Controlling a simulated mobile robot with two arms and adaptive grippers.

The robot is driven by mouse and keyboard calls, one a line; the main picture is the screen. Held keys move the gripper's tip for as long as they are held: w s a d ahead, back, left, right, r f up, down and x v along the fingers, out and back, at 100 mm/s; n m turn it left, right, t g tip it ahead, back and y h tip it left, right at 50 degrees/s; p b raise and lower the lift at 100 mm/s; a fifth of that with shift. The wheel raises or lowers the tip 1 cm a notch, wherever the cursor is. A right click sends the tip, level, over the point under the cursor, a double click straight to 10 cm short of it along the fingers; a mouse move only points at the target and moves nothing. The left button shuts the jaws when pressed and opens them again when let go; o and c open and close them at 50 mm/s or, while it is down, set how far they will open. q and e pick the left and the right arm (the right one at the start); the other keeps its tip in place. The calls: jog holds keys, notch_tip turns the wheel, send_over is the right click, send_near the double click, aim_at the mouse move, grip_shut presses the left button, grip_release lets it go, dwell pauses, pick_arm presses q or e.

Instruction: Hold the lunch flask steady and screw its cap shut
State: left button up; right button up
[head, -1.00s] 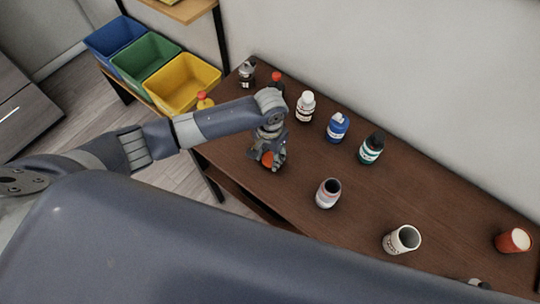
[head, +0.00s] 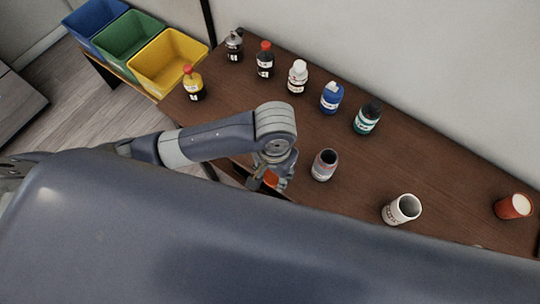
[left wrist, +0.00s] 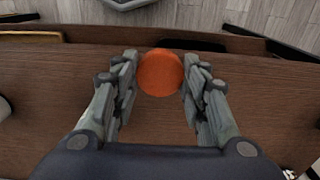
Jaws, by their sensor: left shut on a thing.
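My left gripper (head: 272,178) is shut on an orange round cap (head: 270,177) near the table's front edge. In the left wrist view the cap (left wrist: 160,72) sits between the two fingertips (left wrist: 160,80) and shows as a plain disc. My arm partly hides the cap in the head view. My right gripper is not in view.
Several bottles stand along the back of the brown table, including a blue one (head: 331,97) and a green one (head: 367,119). A white cup (head: 402,209) and a red cup (head: 513,206) stand to the right.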

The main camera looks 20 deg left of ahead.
pick_arm(q)
jog(key=shift+s+d, duration=0.15)
jog(key=shift+s, duration=0.2)
jog(key=shift+w+a+r, duration=0.2)
jog(key=shift+w+r, duration=0.05)
jog(key=shift+w, duration=0.05)
jog(key=w+a+r+n, duration=0.2)
jog(key=a+r, duration=0.4)
jog(key=r, duration=0.2)
jog(key=w+a+r+n+b, duration=0.1)
jog(key=w+a+r+n, duration=0.1)
jog(key=a+r, duration=0.4)
notch_tip(320, 180, up, 2)
jog(key=shift+w+a+r, duration=0.15)
jog(key=shift+w+a, duration=0.05)
jog(key=shift+w, duration=0.65)
jog(key=shift+d, duration=0.1)
